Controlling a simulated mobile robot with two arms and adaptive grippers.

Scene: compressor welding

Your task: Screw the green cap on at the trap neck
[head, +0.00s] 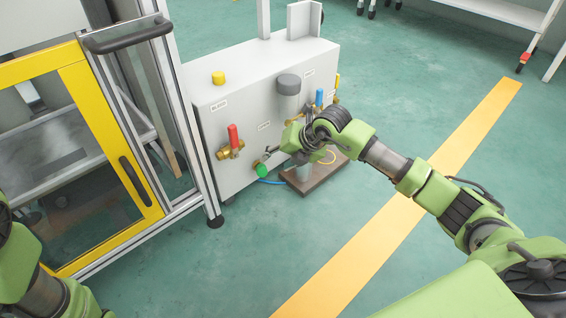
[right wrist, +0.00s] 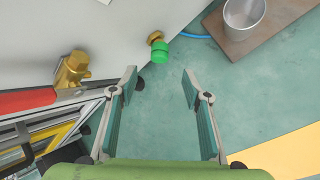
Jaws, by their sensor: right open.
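The green cap (head: 262,170) is low at the front of the grey cabinet. In the right wrist view the cap (right wrist: 160,56) sits against a small brass fitting (right wrist: 155,37), seemingly the trap neck; I cannot tell whether the threads engage. My right gripper (right wrist: 160,82) is open and empty, its two fingers spread apart with the cap just beyond the gap between the tips. In the head view the right gripper (head: 271,156) is close beside the cap, partly hidden by its own wrist. My left gripper is out of view; only green arm parts show at left.
The grey cabinet (head: 236,103) carries a red-handled brass valve (head: 233,143) left of the cap. A yellow-framed door (head: 95,105) is at left. Open green floor lies in front.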

